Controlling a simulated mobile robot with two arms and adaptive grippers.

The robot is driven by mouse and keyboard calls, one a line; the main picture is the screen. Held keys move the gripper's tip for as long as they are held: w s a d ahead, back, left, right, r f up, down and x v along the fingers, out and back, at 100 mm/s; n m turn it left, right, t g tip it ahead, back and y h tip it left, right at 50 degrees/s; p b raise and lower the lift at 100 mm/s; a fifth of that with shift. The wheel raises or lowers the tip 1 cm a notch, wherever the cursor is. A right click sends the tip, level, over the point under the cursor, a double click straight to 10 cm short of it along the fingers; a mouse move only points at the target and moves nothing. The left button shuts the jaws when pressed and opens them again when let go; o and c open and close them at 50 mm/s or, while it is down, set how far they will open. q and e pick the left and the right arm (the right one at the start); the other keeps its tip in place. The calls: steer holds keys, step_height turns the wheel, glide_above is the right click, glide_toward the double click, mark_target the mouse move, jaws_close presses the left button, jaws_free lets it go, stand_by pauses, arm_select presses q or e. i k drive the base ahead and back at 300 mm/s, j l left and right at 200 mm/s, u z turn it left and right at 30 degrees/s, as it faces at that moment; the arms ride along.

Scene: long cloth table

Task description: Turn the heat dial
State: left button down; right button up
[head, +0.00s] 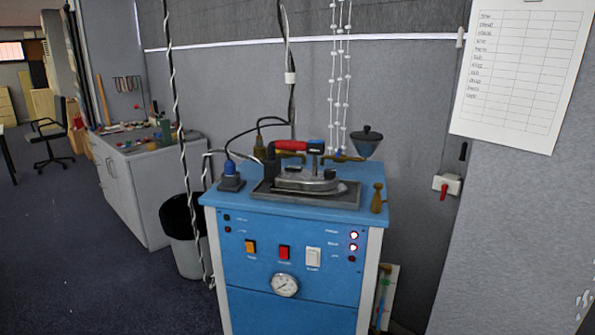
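A blue steam-iron station (290,245) stands in the middle of the head view. A round white gauge with a dark pointer (285,285) sits low on its front panel. I cannot tell whether it is the heat dial, and no other dial is clear. An iron (305,180) with a red and black handle (298,147) rests on a dark tray (345,200) on top. Neither of my grippers is in view.
A black-lined bin (186,255) stands left of the station, with hanging cables (170,90) near it. A grey cabinet (135,190) with tools is behind. A red-handled wall valve (445,188) is at right. The floor (90,270) at left is open.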

mark_target(329, 173)
steer(key=u, duration=2.25)
steer(key=i+u, duration=0.5)
steer(key=i+l+u, duration=0.25)
steer(key=u, duration=0.25)
